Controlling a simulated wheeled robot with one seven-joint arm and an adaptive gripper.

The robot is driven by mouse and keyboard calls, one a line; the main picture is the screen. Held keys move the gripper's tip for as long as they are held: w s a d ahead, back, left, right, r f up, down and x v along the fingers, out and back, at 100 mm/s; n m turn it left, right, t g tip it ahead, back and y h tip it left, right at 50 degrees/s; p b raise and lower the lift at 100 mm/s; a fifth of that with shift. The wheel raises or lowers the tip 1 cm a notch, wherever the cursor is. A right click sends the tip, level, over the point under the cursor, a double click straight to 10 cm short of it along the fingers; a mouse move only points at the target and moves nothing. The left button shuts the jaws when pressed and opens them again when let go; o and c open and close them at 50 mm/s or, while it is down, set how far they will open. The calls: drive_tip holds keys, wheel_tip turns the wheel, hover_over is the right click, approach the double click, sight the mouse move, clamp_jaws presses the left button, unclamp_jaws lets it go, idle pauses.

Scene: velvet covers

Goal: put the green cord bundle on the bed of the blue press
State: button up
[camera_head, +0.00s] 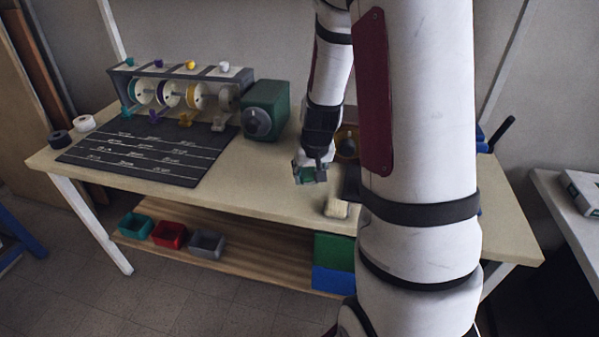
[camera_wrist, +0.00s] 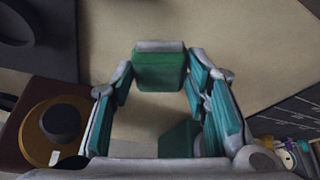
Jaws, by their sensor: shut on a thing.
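The green cord bundle (camera_wrist: 160,70) has a pale grey edge and sits between the fingertips in the wrist view. My gripper (camera_head: 311,172) is shut on it, above the table near its front; a bit of green shows there in the head view. The teal-padded fingers of my gripper (camera_wrist: 160,75) flank the bundle. The blue press (camera_head: 481,137) is mostly hidden behind my arm; a blue part and a black handle show to the arm's right. A dark flat part (camera_head: 351,184) shows left of the arm; I cannot tell whether it is the press bed.
A green machine (camera_head: 266,110) stands behind my gripper, beside a spool rack (camera_head: 180,72) and black mat (camera_head: 150,150). A brown box with a yellow disc (camera_wrist: 55,130) is close by. Table between mat and gripper is clear.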

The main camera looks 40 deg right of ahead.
drive_tip(key=w, duration=0.5)
drive_tip(key=shift+d+f, duration=0.3)
drive_tip(key=shift+d, duration=0.1)
drive_tip(key=shift+w+f, duration=0.1)
drive_tip(key=shift+f, duration=1.65)
drive_tip(key=shift+f, duration=0.1)
drive_tip(key=o, duration=0.9)
drive_tip(key=shift+b, duration=0.3)
drive_tip(key=shift+o, duration=0.2)
